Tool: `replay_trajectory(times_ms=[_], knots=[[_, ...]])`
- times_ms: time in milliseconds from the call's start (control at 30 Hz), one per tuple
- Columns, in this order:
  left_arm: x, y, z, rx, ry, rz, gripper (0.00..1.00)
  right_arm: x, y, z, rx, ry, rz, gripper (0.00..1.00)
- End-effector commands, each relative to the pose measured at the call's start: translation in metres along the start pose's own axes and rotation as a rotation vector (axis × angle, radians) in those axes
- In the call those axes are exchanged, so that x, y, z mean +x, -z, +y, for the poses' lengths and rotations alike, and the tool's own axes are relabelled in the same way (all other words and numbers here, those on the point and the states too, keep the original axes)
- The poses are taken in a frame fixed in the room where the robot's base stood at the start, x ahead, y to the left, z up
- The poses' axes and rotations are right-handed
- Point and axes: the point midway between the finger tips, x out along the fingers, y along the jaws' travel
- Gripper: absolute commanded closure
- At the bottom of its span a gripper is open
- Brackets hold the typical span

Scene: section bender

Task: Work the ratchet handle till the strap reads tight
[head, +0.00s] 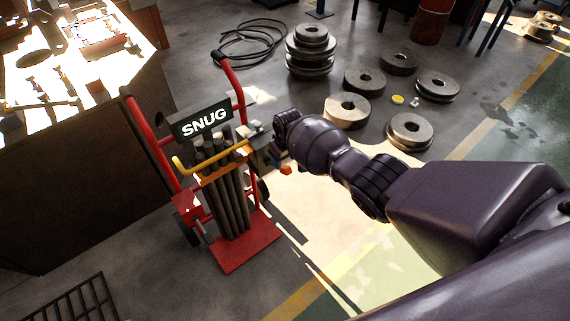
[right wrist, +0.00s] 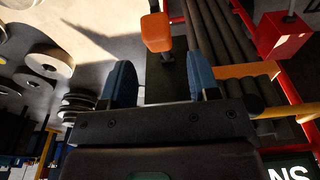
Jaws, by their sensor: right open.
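A red hand truck (head: 247,250) stands upright, holding a bundle of dark pipes (head: 232,203). The pipes also show in the right wrist view (right wrist: 225,45). A sign above them reads SNUG (head: 204,121). A yellow-orange band (right wrist: 248,71) crosses the pipes. The ratchet handle's orange grip (head: 286,169) sticks out at the right of the bundle. In the right wrist view the orange grip (right wrist: 157,32) lies ahead of and between my blue fingertips. My right gripper (right wrist: 160,85) is open and empty, just short of the grip. My left gripper is out of view.
A workbench (head: 80,150) stands close on the left. Several metal discs (head: 346,110) and a coiled black cable (head: 250,45) lie on the floor behind. A dark grate (head: 70,305) is at the bottom left.

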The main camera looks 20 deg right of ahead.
Motion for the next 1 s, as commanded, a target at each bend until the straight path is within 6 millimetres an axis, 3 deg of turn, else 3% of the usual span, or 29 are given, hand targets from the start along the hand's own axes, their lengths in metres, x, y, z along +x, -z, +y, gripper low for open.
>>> replay_trajectory(times_ms=[33, 100, 333, 1000], knots=[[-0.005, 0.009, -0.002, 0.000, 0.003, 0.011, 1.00, -0.019, 0.003, 0.001, 0.001, -0.003, 0.009, 0.45], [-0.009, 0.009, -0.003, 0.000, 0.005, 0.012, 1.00, -0.031, 0.003, 0.001, 0.000, -0.003, 0.008, 0.45], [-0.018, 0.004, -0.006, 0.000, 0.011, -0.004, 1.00, -0.055, 0.001, 0.001, 0.001, -0.001, 0.004, 0.45], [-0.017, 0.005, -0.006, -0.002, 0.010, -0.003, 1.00, -0.060, 0.000, 0.000, 0.002, 0.000, -0.001, 0.45]])
